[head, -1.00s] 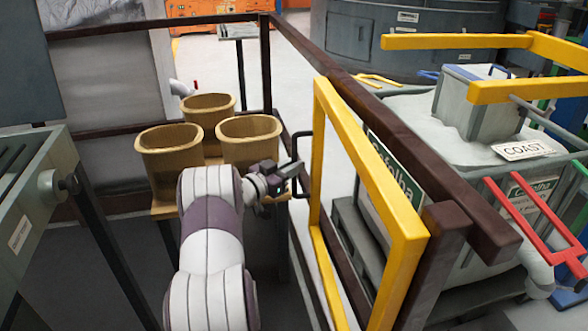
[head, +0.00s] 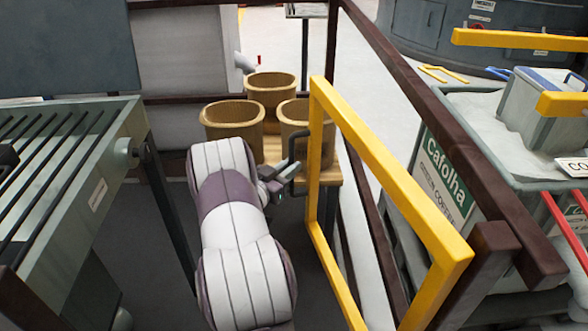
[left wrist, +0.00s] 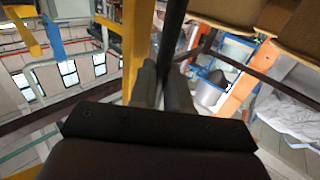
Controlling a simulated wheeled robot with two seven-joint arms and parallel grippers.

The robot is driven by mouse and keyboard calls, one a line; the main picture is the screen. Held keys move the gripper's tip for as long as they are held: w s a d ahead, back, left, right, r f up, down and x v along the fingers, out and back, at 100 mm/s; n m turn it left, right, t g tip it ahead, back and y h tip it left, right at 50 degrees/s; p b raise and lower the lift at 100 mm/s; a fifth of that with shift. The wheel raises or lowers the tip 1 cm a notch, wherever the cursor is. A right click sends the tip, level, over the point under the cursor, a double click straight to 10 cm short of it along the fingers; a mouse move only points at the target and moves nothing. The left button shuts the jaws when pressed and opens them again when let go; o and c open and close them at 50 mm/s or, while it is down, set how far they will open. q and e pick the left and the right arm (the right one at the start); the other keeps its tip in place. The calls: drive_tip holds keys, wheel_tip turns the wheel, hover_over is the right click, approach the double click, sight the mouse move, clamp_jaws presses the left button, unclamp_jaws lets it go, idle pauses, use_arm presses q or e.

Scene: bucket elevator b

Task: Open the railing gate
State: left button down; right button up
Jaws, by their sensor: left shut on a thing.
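The railing gate (head: 395,185) is a yellow rectangular frame. Its near end is beside a dark brown post (head: 490,260), and its far end stands apart from the brown railing, so it is angled partly open. A black handle (head: 316,136) sticks out from its far upright. My left gripper (head: 287,174) is shut on the handle, at its lower part. In the left wrist view, the fingers (left wrist: 163,88) close on the dark handle bar (left wrist: 173,40), with a yellow upright beside it. My right gripper is not in view.
Several tan buckets (head: 270,90) stand behind the handle, close to the gate's far end. A grey-green machine (head: 90,190) bounds the left side. Brown railing (head: 440,115) runs along the right, with a Cafolha sack (head: 440,180) beyond. Dark floor lies between machine and gate.

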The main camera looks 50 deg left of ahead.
use_arm(q)
drive_tip(key=c, duration=1.5)
unclamp_jaws()
drive_tip(key=shift+d+f, duration=0.4)
drive_tip(key=shift+d, duration=0.1)
drive_tip(key=o, duration=0.3)
drive_tip(key=shift+d+r, duration=0.15)
drive_tip(key=shift+d, duration=0.05)
drive_tip(key=shift+o, duration=0.2)
drive_tip(key=shift+a+r, duration=0.15)
drive_tip(key=shift+r, duration=0.05)
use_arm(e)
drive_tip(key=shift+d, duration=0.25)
